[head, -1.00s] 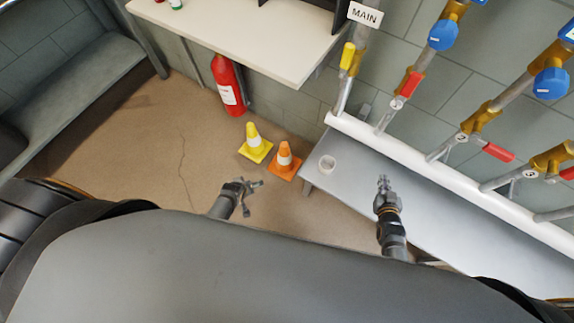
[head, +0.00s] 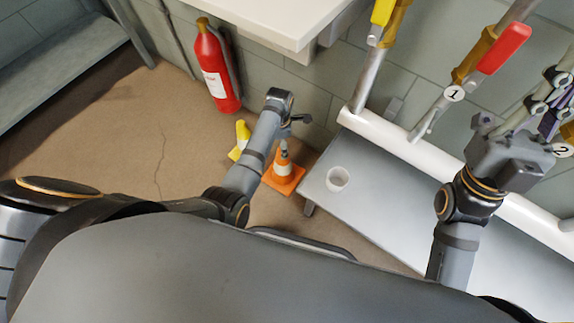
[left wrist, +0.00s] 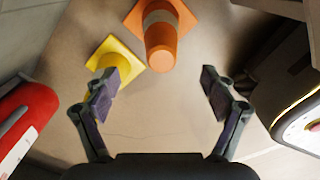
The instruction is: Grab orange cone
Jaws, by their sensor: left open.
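The orange cone (head: 284,172), with a pale band, stands on the floor beside the grey bench; its tip is partly covered by my left gripper in the head view. In the left wrist view the orange cone (left wrist: 161,35) is at the top centre, beyond the fingertips. My left gripper (left wrist: 158,82) is open and empty; in the head view the left gripper (head: 291,122) is above the cone. My right gripper (head: 550,105) is at the right, in front of the pipes; its fingers are at the picture's edge.
A yellow cone (head: 241,136) stands left of the orange one, partly hidden by my left arm. A red extinguisher (head: 217,70) stands by the wall under the white counter (head: 285,18). Floor at the left is clear.

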